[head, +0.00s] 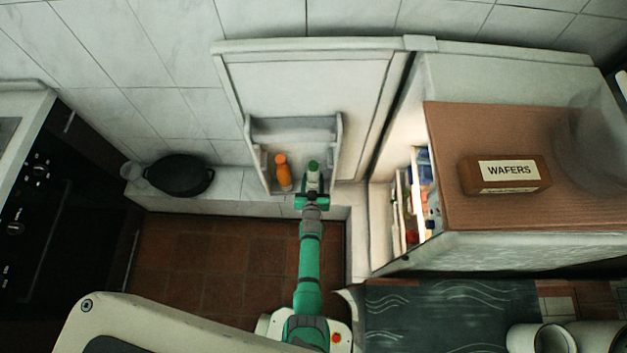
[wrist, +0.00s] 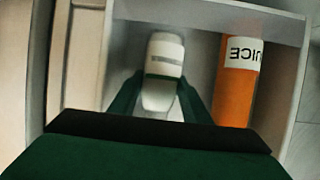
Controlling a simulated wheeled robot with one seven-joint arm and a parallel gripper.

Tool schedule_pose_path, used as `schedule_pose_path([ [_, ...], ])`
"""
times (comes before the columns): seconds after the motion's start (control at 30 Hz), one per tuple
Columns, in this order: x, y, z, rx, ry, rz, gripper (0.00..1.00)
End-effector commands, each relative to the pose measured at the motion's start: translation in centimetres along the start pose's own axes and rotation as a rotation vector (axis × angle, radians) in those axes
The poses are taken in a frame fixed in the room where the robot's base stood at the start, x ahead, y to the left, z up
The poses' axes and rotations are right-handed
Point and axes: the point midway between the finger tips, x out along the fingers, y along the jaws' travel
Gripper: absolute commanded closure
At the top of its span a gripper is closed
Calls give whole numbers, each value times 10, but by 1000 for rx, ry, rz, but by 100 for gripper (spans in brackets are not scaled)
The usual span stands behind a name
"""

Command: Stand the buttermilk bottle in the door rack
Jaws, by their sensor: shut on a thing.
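The buttermilk bottle (head: 313,180) is white with a green cap in the head view. It is in the door rack (head: 262,181) on the open fridge door. In the wrist view the bottle (wrist: 164,62) shows a white label with a dark green band, and sits inside the rack (wrist: 205,16). My gripper (head: 312,197) is at the rack's front, and its two green fingers (wrist: 158,98) are shut on the bottle's sides. The bottle's base is hidden, so I cannot tell whether it touches the rack floor.
An orange juice bottle (head: 283,173) stands in the rack left of the buttermilk bottle. A black pot (head: 179,175) and a glass (head: 131,171) are on the ledge at left.

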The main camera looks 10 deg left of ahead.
Motion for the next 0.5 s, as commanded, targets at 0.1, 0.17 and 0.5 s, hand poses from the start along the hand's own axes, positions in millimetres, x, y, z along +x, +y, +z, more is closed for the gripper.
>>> schedule_pose_path([
  [0.1, 4, 3, 6, 0, 2, 4, 95],
  [0.17, 5, 4, 10, -2, 2, 6, 95],
  [0.5, 12, 1, 25, -2, 3, 1, 95],
])
